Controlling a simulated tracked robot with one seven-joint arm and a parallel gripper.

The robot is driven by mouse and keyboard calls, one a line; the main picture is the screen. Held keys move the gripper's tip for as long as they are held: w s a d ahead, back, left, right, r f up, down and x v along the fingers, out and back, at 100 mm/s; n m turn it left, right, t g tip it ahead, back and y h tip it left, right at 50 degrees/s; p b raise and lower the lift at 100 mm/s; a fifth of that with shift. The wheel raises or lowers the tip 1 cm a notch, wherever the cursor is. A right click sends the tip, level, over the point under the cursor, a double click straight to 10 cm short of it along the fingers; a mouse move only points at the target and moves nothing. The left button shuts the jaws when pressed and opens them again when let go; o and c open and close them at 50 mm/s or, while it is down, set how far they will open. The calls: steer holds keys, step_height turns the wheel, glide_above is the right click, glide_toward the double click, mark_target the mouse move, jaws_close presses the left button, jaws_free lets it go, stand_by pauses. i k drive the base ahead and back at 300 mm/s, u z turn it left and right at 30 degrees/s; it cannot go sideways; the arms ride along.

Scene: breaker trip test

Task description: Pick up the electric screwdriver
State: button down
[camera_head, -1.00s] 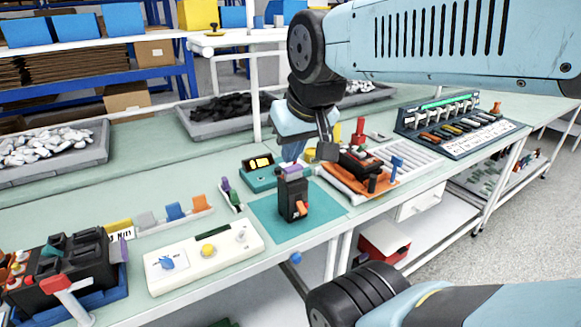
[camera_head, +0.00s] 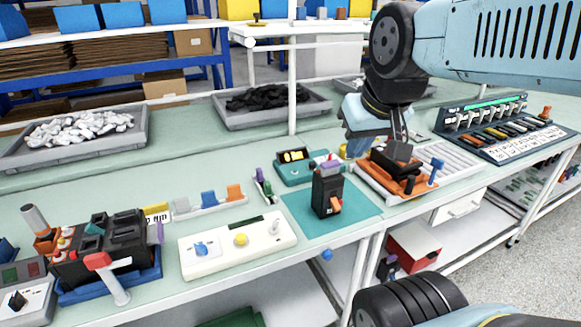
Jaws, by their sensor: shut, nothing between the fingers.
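I cannot make out the electric screwdriver with certainty. A tool with a grey cylinder and orange body (camera_head: 38,222) stands tilted at the far left, behind a black rack; it may be the screwdriver. A red-headed piece with a white shaft (camera_head: 108,272) leans in front of that rack. My gripper (camera_head: 402,136) is at the right, pointing down over the orange tray (camera_head: 392,186) with its dark parts. Its fingers are shut and hold nothing. It is far from the tools at the left. Whether the fingertips touch the parts below is unclear.
A black breaker (camera_head: 326,192) stands on a teal mat (camera_head: 360,208). A white panel with knobs (camera_head: 236,244) lies left of it. Grey bins (camera_head: 75,156) line the back, and a white post (camera_head: 292,80) rises there.

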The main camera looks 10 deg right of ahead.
mark_target(30, 212)
steer(key=k, duration=0.9)
steer(key=z, duration=0.25)
steer(key=i, duration=1)
steer(key=u, duration=2)
